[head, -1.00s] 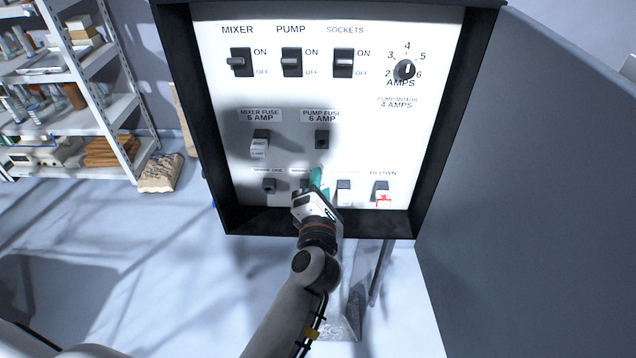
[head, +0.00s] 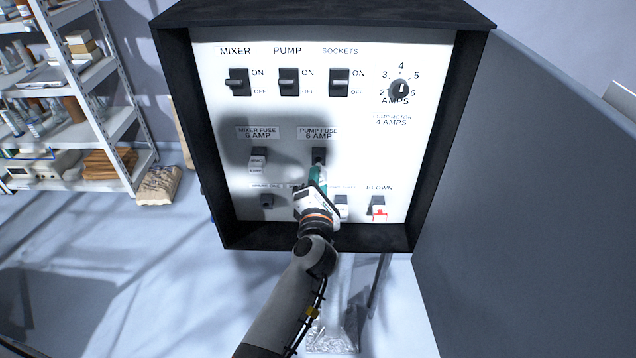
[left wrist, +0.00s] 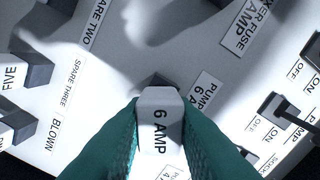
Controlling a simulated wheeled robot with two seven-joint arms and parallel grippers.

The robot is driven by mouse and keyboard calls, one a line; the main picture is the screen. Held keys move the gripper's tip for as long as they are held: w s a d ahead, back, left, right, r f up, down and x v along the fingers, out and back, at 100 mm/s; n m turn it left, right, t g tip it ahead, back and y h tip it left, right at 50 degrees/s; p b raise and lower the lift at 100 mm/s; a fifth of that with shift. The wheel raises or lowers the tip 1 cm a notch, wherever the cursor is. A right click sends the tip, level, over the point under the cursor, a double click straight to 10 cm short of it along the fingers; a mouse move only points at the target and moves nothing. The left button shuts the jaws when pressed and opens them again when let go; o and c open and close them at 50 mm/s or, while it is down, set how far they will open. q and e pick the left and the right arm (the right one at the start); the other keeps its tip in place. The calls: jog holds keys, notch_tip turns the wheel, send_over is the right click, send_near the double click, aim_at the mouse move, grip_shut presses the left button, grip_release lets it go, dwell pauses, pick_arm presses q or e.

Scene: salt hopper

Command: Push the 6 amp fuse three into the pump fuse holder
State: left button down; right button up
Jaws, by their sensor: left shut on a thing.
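My left gripper (head: 317,177) has teal fingers and is shut on a white fuse marked 6 AMP (left wrist: 160,120). In the left wrist view the fuse sits between the fingers (left wrist: 158,140), its label facing the camera. The pump fuse holder (head: 319,155) is a dark socket under the PUMP FUSE 6 AMP label. The gripper is just below and in front of it. The holder's dark edge (left wrist: 158,80) shows just beyond the fuse in the left wrist view. I cannot tell whether the fuse touches or enters it. My right gripper is not in view.
A white fuse fills the mixer fuse holder (head: 257,163) to the left. The lower row has a dark spare holder (head: 266,201) and a red-marked fuse (head: 379,213) under BLOWN. Three switches and an amps dial (head: 401,90) are above. The cabinet door (head: 510,200) stands open at right.

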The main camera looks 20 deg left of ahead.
pick_arm(q)
jog(key=shift+p, duration=0.35)
dwell(0.3)
dwell(0.4)
jog(key=shift+p, duration=0.55)
dwell(0.6)
jog(key=shift+x, duration=1.75)
dwell(0.4)
jog(key=c, duration=1.1)
grip_release()
jog(key=shift+c, duration=0.2)
jog(key=shift+o, duration=0.4)
jog(key=o, duration=0.4)
